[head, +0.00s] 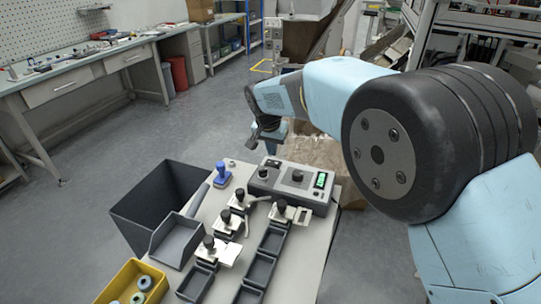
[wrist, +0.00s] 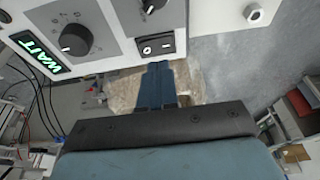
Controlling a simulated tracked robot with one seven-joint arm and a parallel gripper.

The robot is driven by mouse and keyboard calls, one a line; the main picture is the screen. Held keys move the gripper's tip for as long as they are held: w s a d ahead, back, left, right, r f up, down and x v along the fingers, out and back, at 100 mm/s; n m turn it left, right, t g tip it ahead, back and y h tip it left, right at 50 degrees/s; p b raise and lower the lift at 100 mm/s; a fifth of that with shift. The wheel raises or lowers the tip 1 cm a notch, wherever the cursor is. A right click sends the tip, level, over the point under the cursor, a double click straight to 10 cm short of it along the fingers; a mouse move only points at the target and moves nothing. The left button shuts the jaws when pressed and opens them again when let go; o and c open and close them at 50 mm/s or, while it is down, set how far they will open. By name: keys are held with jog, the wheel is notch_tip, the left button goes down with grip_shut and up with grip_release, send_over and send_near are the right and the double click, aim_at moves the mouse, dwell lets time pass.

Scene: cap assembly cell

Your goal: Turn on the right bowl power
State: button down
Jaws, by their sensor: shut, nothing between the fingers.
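The control box (head: 292,186) stands at the back of the work table, with a green display (head: 320,180) and a round knob (head: 297,175). In the wrist view the display (wrist: 38,54) reads WAIT, beside a large dark knob (wrist: 75,40). A black rocker switch (wrist: 153,47) with O and line marks sits on the panel to the right of that knob. My gripper (wrist: 158,68) is shut and empty, its fingertips just below the switch in the picture; I cannot tell whether they touch it.
The work table (head: 303,248) carries several black-knobbed clamps, dark trays (head: 252,270) and a blue-handled stamp (head: 222,174). A dark grey bin (head: 150,200) and a yellow bin (head: 118,283) stand at its left. A cardboard box (head: 322,155) is behind the table. Open floor lies left.

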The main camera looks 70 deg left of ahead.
jog(key=s+r, duration=0.3)
jog(key=r, duration=0.7)
jog(key=shift+s+d+r, duration=0.2)
jog(key=shift+s+d, duration=0.1)
jog(key=shift+w, duration=0.1)
